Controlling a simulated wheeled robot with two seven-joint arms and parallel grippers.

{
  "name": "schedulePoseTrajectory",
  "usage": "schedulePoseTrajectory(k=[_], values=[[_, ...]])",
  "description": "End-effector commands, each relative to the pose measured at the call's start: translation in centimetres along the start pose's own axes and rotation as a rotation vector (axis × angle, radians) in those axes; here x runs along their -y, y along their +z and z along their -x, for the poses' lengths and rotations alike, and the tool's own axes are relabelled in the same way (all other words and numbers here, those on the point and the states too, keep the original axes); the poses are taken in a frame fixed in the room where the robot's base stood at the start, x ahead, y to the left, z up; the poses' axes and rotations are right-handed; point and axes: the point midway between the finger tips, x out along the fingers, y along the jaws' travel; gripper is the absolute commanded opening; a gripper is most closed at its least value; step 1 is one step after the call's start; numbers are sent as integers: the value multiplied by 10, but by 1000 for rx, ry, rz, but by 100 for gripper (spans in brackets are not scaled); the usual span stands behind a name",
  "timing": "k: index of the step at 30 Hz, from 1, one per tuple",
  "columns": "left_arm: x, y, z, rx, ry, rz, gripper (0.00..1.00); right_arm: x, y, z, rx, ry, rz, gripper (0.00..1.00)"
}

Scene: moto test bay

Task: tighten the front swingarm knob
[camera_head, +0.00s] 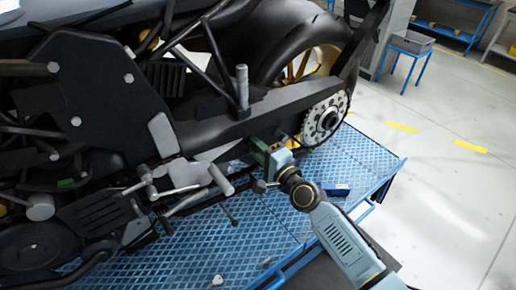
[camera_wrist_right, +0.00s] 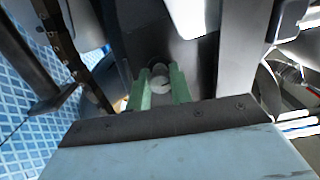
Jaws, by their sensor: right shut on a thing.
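The motorcycle's dark swingarm (camera_head: 225,128) runs toward the rear wheel and sprocket in the head view. My right gripper (camera_head: 258,146) reaches in from the lower right, with its green fingers against the swingarm's side. In the right wrist view the fingers (camera_wrist_right: 162,88) are shut on a small round grey knob (camera_wrist_right: 160,76), which sits between them near the tips. In the head view the gripper hides this knob. The knob appears to be the front swingarm knob. My left gripper is not in view.
The motorcycle stands on a blue ribbed lift platform (camera_head: 275,225). The sprocket (camera_head: 325,118) is close to the right of the gripper. Open floor (camera_head: 450,190) lies to the right.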

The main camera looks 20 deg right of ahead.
Motion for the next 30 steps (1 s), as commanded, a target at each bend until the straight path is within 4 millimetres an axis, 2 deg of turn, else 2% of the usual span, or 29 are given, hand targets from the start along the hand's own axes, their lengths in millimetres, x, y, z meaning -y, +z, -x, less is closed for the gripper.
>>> schedulePoseTrajectory(k=[10, 27, 28, 30], values=[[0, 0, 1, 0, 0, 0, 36, 0, 0, 0, 0, 0, -151, 0], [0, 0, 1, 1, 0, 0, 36, 0, 0, 0, 0, 0, -178, 0], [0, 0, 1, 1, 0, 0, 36, 0, 0, 0, 0, 0, -178, 25], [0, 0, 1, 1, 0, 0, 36, 0, 0, 0, 0, 0, -178, 34]])
